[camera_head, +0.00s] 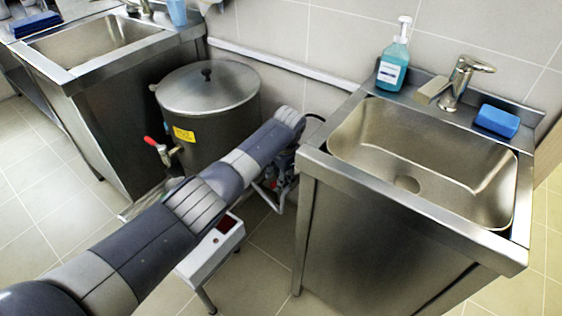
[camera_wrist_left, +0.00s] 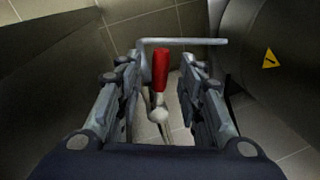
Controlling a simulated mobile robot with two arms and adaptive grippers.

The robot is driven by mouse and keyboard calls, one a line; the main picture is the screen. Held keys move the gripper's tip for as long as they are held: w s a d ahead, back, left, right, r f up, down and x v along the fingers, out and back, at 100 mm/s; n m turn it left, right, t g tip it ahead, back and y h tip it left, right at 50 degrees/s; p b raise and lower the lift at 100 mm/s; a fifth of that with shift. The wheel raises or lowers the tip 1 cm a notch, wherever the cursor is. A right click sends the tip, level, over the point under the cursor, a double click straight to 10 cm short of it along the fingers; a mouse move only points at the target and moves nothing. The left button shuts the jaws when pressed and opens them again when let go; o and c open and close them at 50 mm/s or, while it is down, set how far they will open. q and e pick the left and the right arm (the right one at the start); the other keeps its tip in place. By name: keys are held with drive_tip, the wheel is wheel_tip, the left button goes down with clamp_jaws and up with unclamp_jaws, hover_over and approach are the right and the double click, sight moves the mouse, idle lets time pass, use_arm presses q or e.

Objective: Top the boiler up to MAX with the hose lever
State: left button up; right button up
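The boiler (camera_head: 208,115) is a large steel pot with its lid on, left of my arm in the head view. Its tap (camera_head: 166,153) has a red handle, and a yellow label is on its side. My left gripper (camera_head: 279,182) is low between the boiler and the right sink, mostly hidden behind my arm. In the left wrist view the gripper (camera_wrist_left: 159,66) is open, and a red lever (camera_wrist_left: 160,70) stands between its fingers with a gap on both sides. The boiler's water level and any MAX mark are hidden. My right gripper is not in view.
A steel sink unit (camera_head: 340,205) with soap bottle (camera_head: 394,60) and blue sponge (camera_head: 497,121) stands at right. Another sink unit (camera_head: 75,72) is at left. A white box with a dark display (camera_head: 206,254) sits below my arm. A grey bar (camera_wrist_left: 190,41) crosses behind the lever.

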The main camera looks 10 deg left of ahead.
use_arm(q)
wheel_tip(320, 180, up, 10)
drive_tip(key=s+d, duration=0.1)
drive_tip(key=shift+s+d, duration=0.15)
drive_tip(key=shift+s, duration=0.1)
drive_tip(key=shift+f, duration=0.1)
idle(7.1)
